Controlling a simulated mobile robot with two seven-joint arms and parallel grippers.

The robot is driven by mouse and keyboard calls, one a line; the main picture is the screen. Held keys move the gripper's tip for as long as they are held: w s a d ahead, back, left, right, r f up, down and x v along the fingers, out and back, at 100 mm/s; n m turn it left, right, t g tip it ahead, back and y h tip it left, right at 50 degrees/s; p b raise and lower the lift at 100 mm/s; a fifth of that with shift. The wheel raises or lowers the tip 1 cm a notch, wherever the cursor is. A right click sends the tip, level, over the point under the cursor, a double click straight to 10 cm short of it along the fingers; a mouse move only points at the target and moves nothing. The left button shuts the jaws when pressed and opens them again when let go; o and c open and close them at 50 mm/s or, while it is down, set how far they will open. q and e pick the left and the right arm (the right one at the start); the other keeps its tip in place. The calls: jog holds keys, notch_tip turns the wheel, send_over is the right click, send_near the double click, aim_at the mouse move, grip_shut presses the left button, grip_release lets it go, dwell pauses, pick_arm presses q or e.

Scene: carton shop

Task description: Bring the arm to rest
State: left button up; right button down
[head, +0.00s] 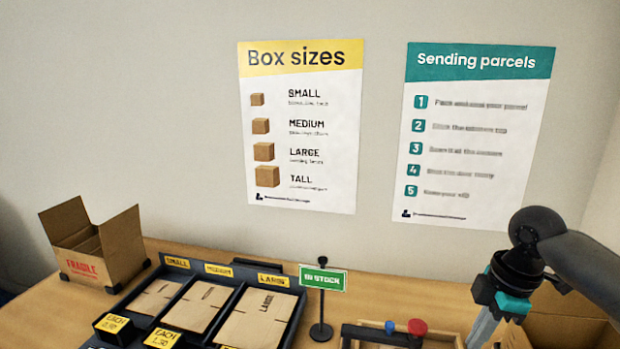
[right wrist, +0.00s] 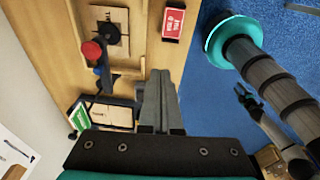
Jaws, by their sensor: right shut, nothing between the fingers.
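My right gripper (head: 482,330) hangs at the lower right of the head view, fingers down, near the right end of the wooden table (head: 390,284). In the right wrist view its two grey fingers (right wrist: 160,78) are together with nothing between them. They show against the table's edge and the blue floor. A small dark claw (right wrist: 246,96) at the right of the right wrist view looks like my left gripper; it is too small to tell if it is open. The left arm is outside the head view.
An open FRAGILE carton (head: 85,268) stands at the table's left. A dark rack (head: 230,272) holds flat cartons in labelled bays. A green IN STOCK sign (head: 322,279) stands beside it. A wooden fixture with a red knob (head: 417,327) and an open carton (head: 570,318) are near my right gripper.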

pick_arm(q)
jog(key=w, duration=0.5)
pick_arm(e)
jog(key=s+a+f+m+t+y, duration=0.15)
jog(key=s+a+f+m, duration=0.55)
jog(key=s+a+f, duration=0.75)
jog(key=s+d+m+t+h, duration=0.1)
jog(key=s+d+m+h, duration=0.2)
jog(key=s+m, duration=0.3)
notch_tip(320, 180, down, 26)
jog(key=s+g+b, duration=0.1)
jog(key=s+b, duration=0.2)
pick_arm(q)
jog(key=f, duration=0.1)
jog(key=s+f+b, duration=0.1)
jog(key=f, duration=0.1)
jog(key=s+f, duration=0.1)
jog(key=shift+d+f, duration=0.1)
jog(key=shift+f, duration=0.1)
pick_arm(e)
jog(key=s+d+f+g, duration=0.1)
jog(key=s+d+f, duration=0.1)
jog(key=s+f, duration=1.3)
jog(key=shift+d, duration=0.35)
